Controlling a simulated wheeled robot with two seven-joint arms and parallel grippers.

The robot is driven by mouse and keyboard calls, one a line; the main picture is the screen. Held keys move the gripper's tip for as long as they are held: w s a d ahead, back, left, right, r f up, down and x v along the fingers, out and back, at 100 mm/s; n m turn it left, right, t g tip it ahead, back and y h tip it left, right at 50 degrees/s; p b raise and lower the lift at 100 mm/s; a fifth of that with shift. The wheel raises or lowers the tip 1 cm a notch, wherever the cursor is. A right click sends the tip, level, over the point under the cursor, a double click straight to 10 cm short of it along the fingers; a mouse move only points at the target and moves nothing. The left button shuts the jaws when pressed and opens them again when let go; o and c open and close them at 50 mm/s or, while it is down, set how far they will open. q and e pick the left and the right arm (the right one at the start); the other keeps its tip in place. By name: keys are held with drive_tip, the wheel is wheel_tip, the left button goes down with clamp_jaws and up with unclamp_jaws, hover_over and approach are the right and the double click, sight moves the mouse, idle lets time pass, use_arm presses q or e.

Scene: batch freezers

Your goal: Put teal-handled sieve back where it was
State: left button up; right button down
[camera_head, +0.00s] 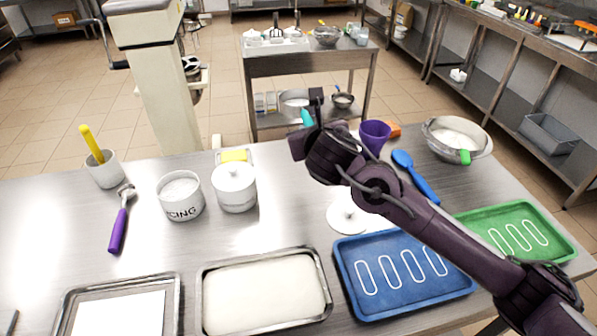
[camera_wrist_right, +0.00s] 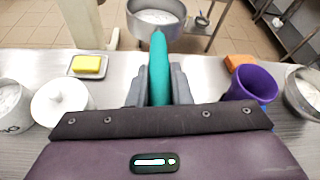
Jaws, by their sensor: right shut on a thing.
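The sieve with a teal handle (camera_wrist_right: 158,68) is held in my right gripper (camera_wrist_right: 158,88), which is shut on the handle in the right wrist view. The sieve's round metal bowl (camera_wrist_right: 156,18) points away from me, with white powder showing in it. In the head view the sieve bowl (camera_head: 294,98) is seen past the table's far edge, against the floor and the back bench. My right gripper (camera_head: 308,112) is mostly hidden there behind my own wrist. My left gripper does not show.
The steel table holds an icing pot (camera_head: 180,196), a lidded white pot (camera_head: 234,188), a yellow sponge on a dish (camera_head: 235,156), a purple cup (camera_head: 374,138), a metal bowl (camera_head: 457,138), a blue tray (camera_head: 400,272) and a green tray (camera_head: 515,232). A white lid (camera_head: 347,212) lies below my arm.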

sight(308, 202)
wheel_tip(308, 202, down, 19)
drive_tip(key=shift+f+p, duration=0.15)
drive_tip(key=shift+p, duration=0.95)
drive_tip(key=shift+w+f, duration=0.1)
drive_tip(key=shift+f, duration=0.1)
drive_tip(key=shift+f, duration=0.2)
drive_tip(key=c, duration=1.3)
unclamp_jaws()
drive_tip(key=shift+r, duration=0.15)
drive_tip(key=b+v, duration=0.1)
drive_tip(key=v, duration=1.1)
